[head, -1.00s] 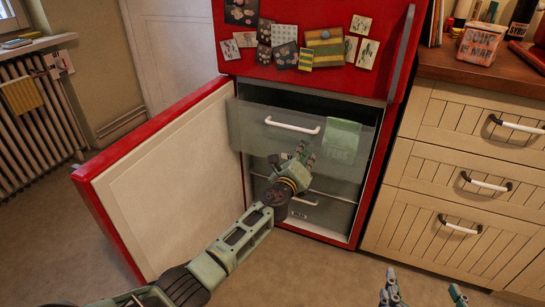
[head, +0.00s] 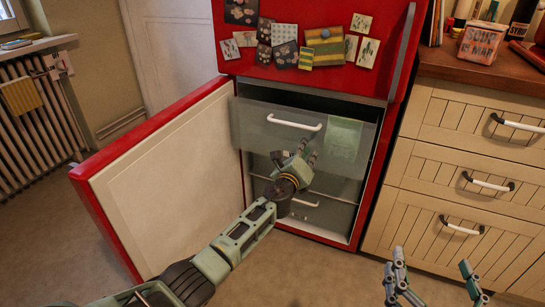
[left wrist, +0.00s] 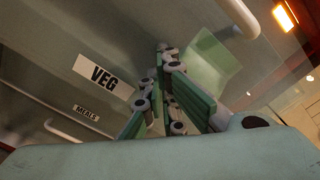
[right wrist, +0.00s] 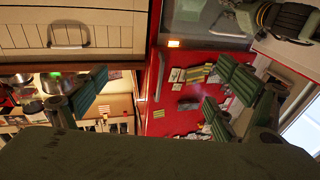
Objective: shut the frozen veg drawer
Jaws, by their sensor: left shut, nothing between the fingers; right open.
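The veg drawer (head: 262,135) is the upper drawer of the open lower compartment. It stands pulled out, with a white handle (head: 294,122) and a pale green bag (head: 344,136) showing at its right. A VEG label (left wrist: 102,76) shows in the left wrist view. My left gripper (head: 306,150) is shut and empty, at the drawer's front below the handle; I cannot tell whether it touches. It also shows in the left wrist view (left wrist: 168,85). My right gripper (head: 434,270) is open and empty, low in front of the cabinet.
The red compartment door (head: 165,190) is swung open to the left. The MEALS drawer, with its own handle (head: 304,202), lies below and looks further in. A cream cabinet (head: 425,195) with white handles stands close on the right. Bare floor (head: 330,275) lies in front.

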